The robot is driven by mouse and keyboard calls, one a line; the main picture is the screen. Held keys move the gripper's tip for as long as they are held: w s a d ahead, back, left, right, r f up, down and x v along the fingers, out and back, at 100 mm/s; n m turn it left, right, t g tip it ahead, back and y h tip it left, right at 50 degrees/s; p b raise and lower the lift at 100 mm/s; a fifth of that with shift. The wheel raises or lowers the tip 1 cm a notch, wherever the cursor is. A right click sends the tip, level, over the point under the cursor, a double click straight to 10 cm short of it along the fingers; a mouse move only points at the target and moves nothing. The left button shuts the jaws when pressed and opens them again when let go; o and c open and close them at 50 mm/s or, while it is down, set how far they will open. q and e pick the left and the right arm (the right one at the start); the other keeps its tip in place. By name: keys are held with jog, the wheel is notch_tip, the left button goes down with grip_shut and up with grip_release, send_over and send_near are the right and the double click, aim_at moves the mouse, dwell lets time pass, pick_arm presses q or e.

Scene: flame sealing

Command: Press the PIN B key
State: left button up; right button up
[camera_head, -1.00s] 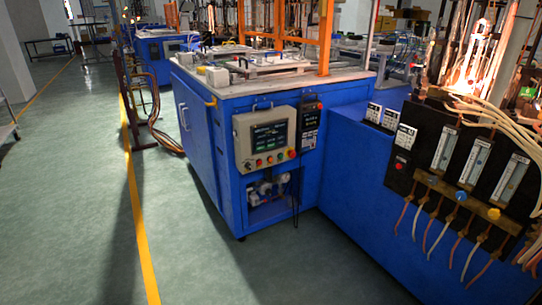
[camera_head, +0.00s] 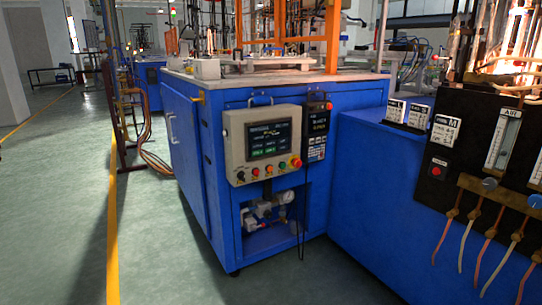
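The blue machine cabinet (camera_head: 188,185) stands ahead near the middle. On its front is a beige control panel (camera_head: 236,155) with a dark screen (camera_head: 269,140) and a row of coloured buttons below it. Right of it hangs a black keypad unit (camera_head: 316,131) with a small display and small keys; the key labels are too small to read, so I cannot tell which one is PIN B. Neither of my grippers shows in the head view.
A black flow-meter panel (camera_head: 437,187) with hoses stands close at the right, beside a low blue cabinet (camera_head: 365,190). A cable hangs below the keypad. Open green floor (camera_head: 60,215) with a yellow line (camera_head: 112,235) lies at the left.

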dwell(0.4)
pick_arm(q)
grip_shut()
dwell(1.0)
